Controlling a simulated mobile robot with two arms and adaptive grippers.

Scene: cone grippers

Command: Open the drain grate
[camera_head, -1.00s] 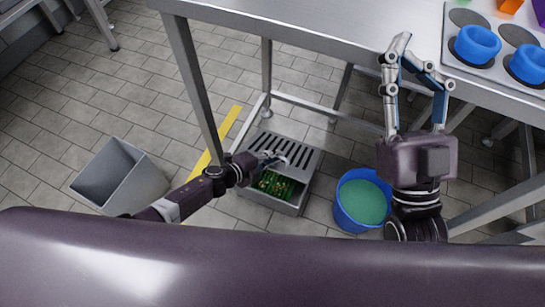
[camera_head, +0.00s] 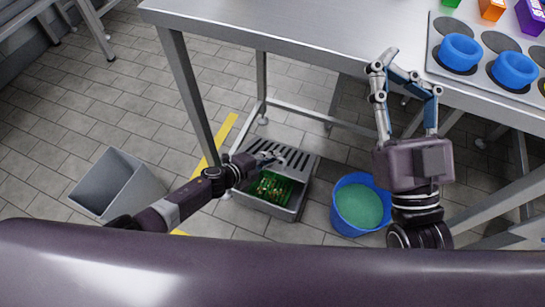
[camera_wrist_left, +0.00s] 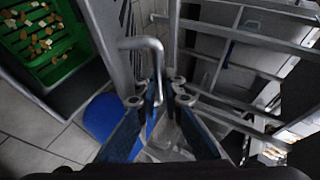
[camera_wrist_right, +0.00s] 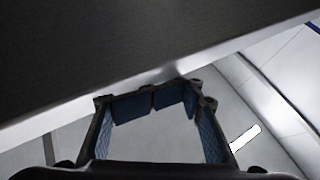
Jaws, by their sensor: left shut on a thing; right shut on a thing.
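The drain is a grey metal box (camera_head: 266,206) sunk or set at floor level under the table's edge. Its slotted grate (camera_head: 292,158) covers the far part, and the near part is uncovered. A green basket (camera_head: 262,187) with small brownish bits shows in the opening; it also shows in the left wrist view (camera_wrist_left: 45,45). My left gripper (camera_head: 268,158) is shut on the grate's bent metal handle (camera_wrist_left: 143,44). My right gripper (camera_head: 380,68) is raised at the table's front edge, fingers curled together at the tips; I cannot make out anything held.
A steel table (camera_head: 290,32) with a leg (camera_head: 186,85) stands over the drain. A blue bucket (camera_head: 337,207) with green contents is right of it, a grey bin (camera_head: 118,185) left. Blue bowls (camera_head: 460,52) sit on a tray at upper right. A yellow floor stripe (camera_head: 228,130) runs beside the drain.

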